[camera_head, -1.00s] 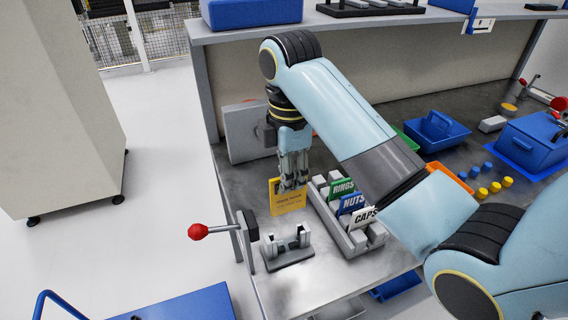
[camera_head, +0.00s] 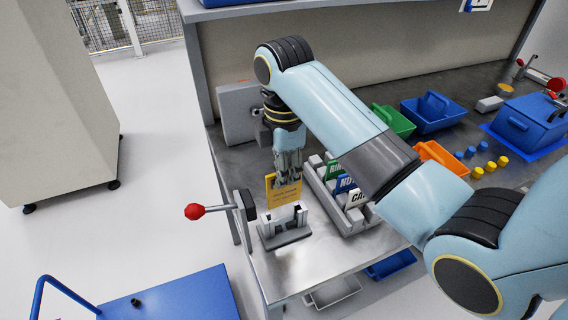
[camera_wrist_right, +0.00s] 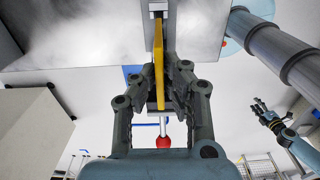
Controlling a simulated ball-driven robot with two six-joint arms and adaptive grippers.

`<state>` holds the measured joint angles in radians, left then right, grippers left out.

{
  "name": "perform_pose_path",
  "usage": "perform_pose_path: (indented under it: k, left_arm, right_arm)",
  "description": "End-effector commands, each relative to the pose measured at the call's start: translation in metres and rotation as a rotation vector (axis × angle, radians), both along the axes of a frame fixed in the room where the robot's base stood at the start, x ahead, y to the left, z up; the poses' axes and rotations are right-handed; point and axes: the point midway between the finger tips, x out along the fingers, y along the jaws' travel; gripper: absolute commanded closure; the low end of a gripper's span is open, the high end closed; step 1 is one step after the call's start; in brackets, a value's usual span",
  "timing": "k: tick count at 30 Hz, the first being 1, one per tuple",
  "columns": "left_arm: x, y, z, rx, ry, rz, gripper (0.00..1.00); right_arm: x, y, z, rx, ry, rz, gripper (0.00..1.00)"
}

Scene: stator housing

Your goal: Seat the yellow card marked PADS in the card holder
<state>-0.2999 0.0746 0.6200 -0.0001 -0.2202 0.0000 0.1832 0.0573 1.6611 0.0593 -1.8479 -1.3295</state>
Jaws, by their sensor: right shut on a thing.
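The yellow card (camera_head: 284,195) is upright in my right gripper (camera_head: 288,181), whose fingers are shut on its upper part. The fingers hide its heading; only small print shows. In the right wrist view the card (camera_wrist_right: 158,62) appears edge-on between the two fingers (camera_wrist_right: 159,72). The grey card holder (camera_head: 285,236), with upright posts, stands near the table's left front edge. The card's lower edge appears at the top of the holder's posts; I cannot tell whether they touch. A small, distant gripper (camera_wrist_right: 268,116), apparently my left, shows at the right of the wrist view.
A grey rack (camera_head: 335,200) with green, blue and white cards stands close right of the holder. A red-knobbed lever (camera_head: 195,211) stands at the table's left edge. Green (camera_head: 393,119), blue (camera_head: 433,112) and orange (camera_head: 442,157) bins lie further right. A grey panel (camera_head: 238,113) stands behind.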

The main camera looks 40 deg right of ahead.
Motion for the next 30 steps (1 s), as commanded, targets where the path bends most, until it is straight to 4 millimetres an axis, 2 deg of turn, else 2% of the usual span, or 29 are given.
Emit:
perform_pose_path:
  k: [7,15,30]
  left_arm:
    - [0.0,0.001,-0.004,0.001,0.0,0.0,0.6]
    - [0.0,0.004,-0.003,0.005,0.0,-0.001,0.6]
    - [0.0,0.004,-0.007,0.005,0.0,-0.001,0.6]
  right_arm:
    - [0.0,0.0,-0.018,0.0,0.0,0.0,1.0]
    - [0.0,0.0,-0.017,0.0,-0.001,0.0,1.0]
    - [0.0,0.0,-0.03,0.0,0.0,0.0,1.0]
